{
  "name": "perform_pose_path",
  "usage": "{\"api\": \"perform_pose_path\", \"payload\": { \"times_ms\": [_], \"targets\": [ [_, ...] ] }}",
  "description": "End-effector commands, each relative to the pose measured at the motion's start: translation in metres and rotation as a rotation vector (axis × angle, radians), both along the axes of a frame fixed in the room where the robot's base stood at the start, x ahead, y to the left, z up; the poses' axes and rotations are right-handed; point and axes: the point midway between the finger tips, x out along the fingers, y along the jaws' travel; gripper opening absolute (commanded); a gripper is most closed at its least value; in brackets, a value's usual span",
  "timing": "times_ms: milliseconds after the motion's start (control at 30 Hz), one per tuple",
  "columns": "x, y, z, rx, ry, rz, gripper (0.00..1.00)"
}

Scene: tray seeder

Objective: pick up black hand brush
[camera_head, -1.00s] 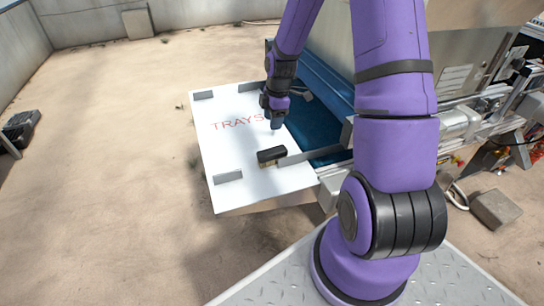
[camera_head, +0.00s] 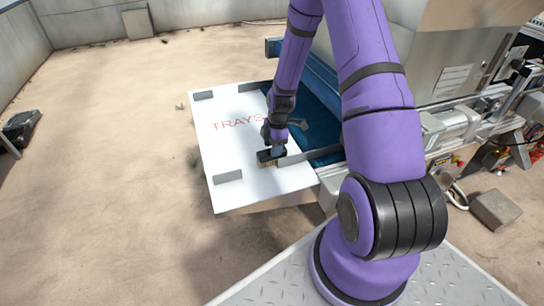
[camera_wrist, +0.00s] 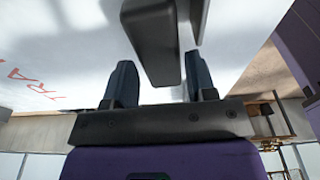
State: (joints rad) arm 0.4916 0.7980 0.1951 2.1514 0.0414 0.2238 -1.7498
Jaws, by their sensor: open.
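The black hand brush (camera_head: 264,156) lies on the white board marked TRAYS, near its right side. My gripper (camera_head: 277,151) is right at the brush in the head view and covers part of it. In the wrist view the dark block of the brush (camera_wrist: 155,40) reaches in from the top, between the lines of the two fingers. The fingers of my gripper (camera_wrist: 162,82) stand apart, open, with the brush's near end between or just beyond their tips. I cannot tell whether they touch it.
The white board (camera_head: 232,145) carries small grey blocks at its edges, one at the lower left (camera_head: 228,177). A grey rail (camera_head: 308,155) runs close beside the brush. A blue bed (camera_head: 322,130) and the machine lie to the right. The board's left part is clear.

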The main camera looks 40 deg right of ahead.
Motion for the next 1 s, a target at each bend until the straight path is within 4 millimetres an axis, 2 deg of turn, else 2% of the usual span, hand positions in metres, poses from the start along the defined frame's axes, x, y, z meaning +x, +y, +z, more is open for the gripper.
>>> {"api": "perform_pose_path", "payload": {
  "times_ms": [100,200,467,500,633,1000],
  "targets": [
    [0.0,0.002,-0.015,0.001,0.001,0.001,0.51],
    [0.001,0.003,-0.023,0.0,0.0,-0.001,0.51],
    [0.001,0.003,-0.025,0.0,-0.001,-0.001,0.51],
    [0.001,0.003,-0.025,0.0,-0.001,-0.001,0.46],
    [0.001,0.003,-0.025,0.0,-0.001,-0.001,0.18],
    [0.001,0.003,-0.02,0.0,-0.002,0.0,0.18]
  ]
}}
